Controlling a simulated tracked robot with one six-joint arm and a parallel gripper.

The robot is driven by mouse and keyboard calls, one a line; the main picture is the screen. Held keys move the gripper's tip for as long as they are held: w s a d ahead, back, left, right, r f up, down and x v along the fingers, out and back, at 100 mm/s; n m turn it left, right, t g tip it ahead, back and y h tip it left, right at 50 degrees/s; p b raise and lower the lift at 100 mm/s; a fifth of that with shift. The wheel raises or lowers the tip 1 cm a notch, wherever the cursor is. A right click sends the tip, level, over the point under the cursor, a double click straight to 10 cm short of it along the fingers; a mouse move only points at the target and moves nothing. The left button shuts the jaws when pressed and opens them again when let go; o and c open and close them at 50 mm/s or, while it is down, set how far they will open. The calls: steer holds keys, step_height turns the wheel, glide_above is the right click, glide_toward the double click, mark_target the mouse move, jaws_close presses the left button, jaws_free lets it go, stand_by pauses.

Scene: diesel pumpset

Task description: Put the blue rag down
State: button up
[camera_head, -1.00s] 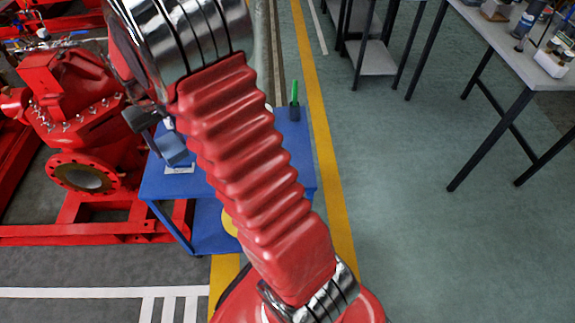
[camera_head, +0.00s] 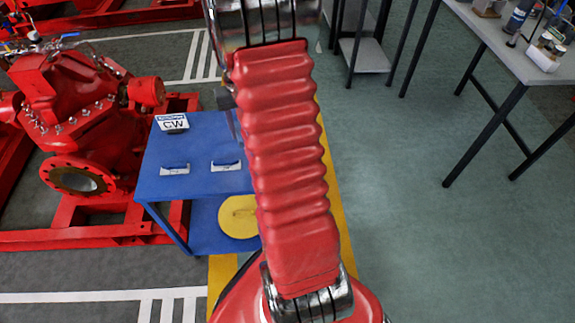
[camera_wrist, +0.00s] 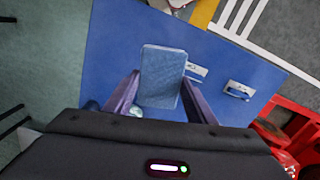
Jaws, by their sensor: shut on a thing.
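The blue rag (camera_wrist: 163,72) shows in the wrist view as a folded block of blue cloth between my gripper's fingers. My gripper (camera_wrist: 160,92) is shut on it. The gripper and rag are over the blue table (camera_wrist: 108,50); I cannot tell how far the rag is above the top. In the head view, my arm hides the rag and nearly all of the gripper, while the left part of the blue table (camera_head: 193,143) is in sight.
On the table are a "CW" sign (camera_head: 172,123) and two small white-and-blue pieces, one left (camera_head: 175,169), one right (camera_head: 226,166). A yellow disc (camera_head: 238,216) lies on the lower shelf. A red pump (camera_head: 75,110) stands left; a grey workbench (camera_head: 500,45) stands right.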

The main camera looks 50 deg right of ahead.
steer(key=s+d+f+m, duration=0.2)
steer(key=s+d+f, duration=0.2)
steer(key=s+d, duration=0.3)
steer(key=s, duration=0.3)
steer(key=shift+s+m, duration=0.3)
steer(key=shift+f, duration=0.1)
steer(key=shift+f, duration=3.1)
steer(key=shift+f, duration=1.85)
